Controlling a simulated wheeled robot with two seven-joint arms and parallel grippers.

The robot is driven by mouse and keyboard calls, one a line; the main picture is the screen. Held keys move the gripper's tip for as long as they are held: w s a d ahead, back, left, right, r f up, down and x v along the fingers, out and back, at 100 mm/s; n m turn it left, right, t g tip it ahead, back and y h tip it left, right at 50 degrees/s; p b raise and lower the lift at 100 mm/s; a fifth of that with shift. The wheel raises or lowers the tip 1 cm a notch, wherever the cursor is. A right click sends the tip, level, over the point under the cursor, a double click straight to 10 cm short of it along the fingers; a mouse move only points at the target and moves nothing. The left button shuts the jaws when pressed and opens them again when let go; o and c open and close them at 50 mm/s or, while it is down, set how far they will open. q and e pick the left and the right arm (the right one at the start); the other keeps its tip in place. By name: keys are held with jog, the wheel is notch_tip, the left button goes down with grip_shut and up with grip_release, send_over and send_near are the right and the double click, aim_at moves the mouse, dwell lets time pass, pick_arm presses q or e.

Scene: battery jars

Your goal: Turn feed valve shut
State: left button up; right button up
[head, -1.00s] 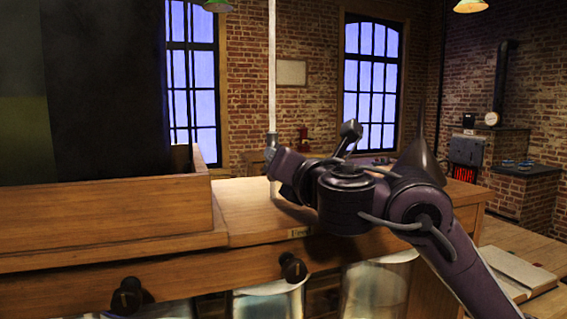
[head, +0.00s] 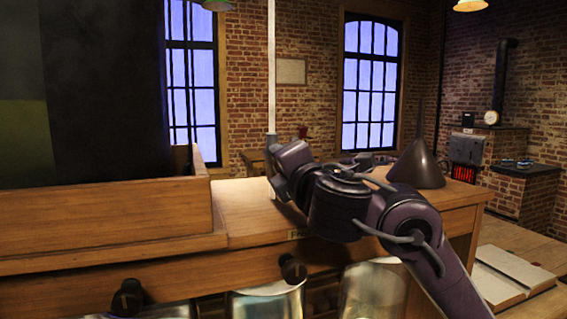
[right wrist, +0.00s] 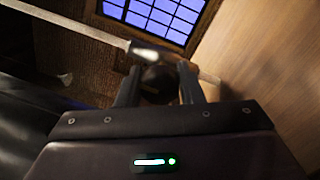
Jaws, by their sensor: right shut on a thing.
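The feed valve shows in the right wrist view as a dark, rounded handle (right wrist: 157,78) beside a pale metal pipe (right wrist: 75,22). My right gripper (right wrist: 160,90) is shut on this handle, with one finger on each side of it. In the head view the pipe (head: 271,75) stands upright at the back of the wooden bench (head: 235,205). My right arm reaches over the bench from the right to the pipe's lower end. The wrist hides the valve and most of the fingers there. My left gripper is not in view.
A dark funnel (head: 418,168) stands mouth down on the bench's right part, close behind my right arm. A wooden trough (head: 110,212) with a tall dark panel (head: 105,85) fills the left. Glass jars (head: 270,300) and dark knobs (head: 292,268) are at the bench's front.

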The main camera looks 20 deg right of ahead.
jog(key=shift+f, duration=0.1)
dwell(0.3)
jog(key=o, duration=1)
jog(key=shift+s+d, duration=0.1)
jog(key=s+p, duration=0.3)
jog(key=s, duration=0.3)
jog(key=shift+s, duration=0.25)
jog(key=shift+s+d+f+p, duration=0.1)
jog(key=shift+s+f+p, duration=0.1)
jog(key=shift+s, duration=0.15)
jog(key=shift+s+f+p, duration=0.1)
jog(key=shift+s+p, duration=0.1)
jog(key=shift+s, duration=0.1)
